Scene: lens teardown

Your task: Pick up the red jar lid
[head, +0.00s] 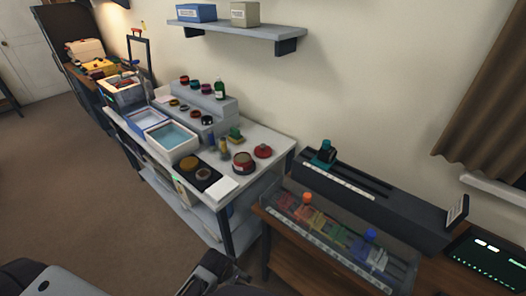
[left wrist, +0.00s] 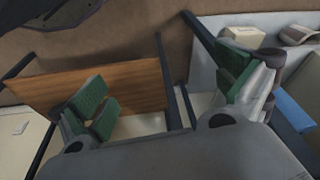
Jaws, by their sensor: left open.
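A red round lid-like piece with a small knob (head: 263,151) lies on the right end of the white workbench (head: 222,200) in the head view. I take it to be the red jar lid. A dark red round jar or tin (head: 243,162) stands just left of it. My left gripper (head: 212,268) shows only partly at the bottom of the head view, in front of the bench and apart from the lid. In the left wrist view its green-padded fingers (left wrist: 165,95) are wide apart with nothing between them. The lid is not recognisable there. My right gripper is not in view.
A clear-covered case (head: 335,232) stands to the right. Open floor (head: 90,200) lies left of the bench.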

